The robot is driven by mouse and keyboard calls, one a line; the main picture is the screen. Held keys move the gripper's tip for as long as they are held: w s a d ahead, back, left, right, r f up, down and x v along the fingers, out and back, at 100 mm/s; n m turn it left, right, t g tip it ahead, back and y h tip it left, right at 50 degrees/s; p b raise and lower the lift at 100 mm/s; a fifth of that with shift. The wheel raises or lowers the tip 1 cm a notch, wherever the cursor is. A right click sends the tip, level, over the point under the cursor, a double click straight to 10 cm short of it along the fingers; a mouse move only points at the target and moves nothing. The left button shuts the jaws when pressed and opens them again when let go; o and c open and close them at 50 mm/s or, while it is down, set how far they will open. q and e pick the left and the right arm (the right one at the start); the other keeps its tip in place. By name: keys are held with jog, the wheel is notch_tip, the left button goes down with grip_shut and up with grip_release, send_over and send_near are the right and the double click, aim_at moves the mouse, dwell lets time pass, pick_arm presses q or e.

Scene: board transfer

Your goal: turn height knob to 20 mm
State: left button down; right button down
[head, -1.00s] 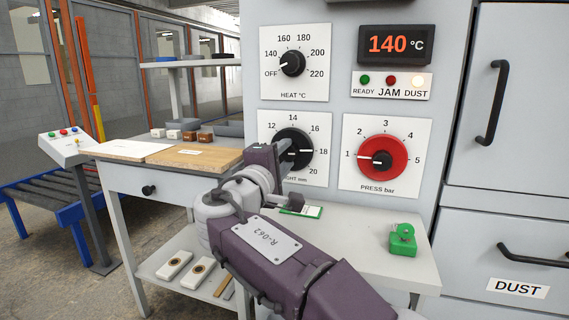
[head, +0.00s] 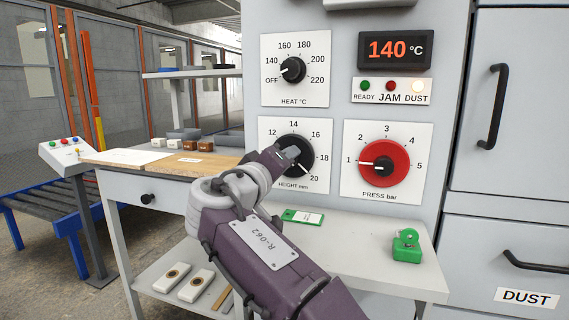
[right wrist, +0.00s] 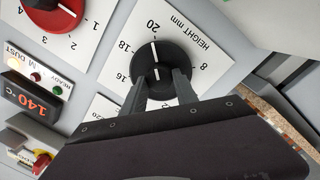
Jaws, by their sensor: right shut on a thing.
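The black height knob (head: 305,158) sits on a white plate marked HEIGHT mm, with numbers up to 20. Its white pointer line aims at the 20 mark at lower right. In the right wrist view the knob (right wrist: 155,58) also has its pointer line up at 20. My right gripper (right wrist: 160,82) has its two fingers on either side of the knob and is shut on it. In the head view my right gripper (head: 288,155) reaches the knob from lower left, covering part of the dial. My left gripper is not in view.
The heat knob (head: 292,69) is above and the red press knob (head: 378,163) is to the right. The display (head: 395,49) reads 140 °C and the DUST lamp (head: 417,86) is lit. A green padlock-like block (head: 407,246) and a green tag (head: 302,216) lie on the shelf below.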

jog(key=shift+m, duration=0.5)
jog(key=c, duration=0.9)
grip_release()
jog(key=shift+c, duration=0.2)
jog(key=shift+s, duration=0.1)
jog(key=v, duration=0.9)
jog(key=shift+p, duration=0.35)
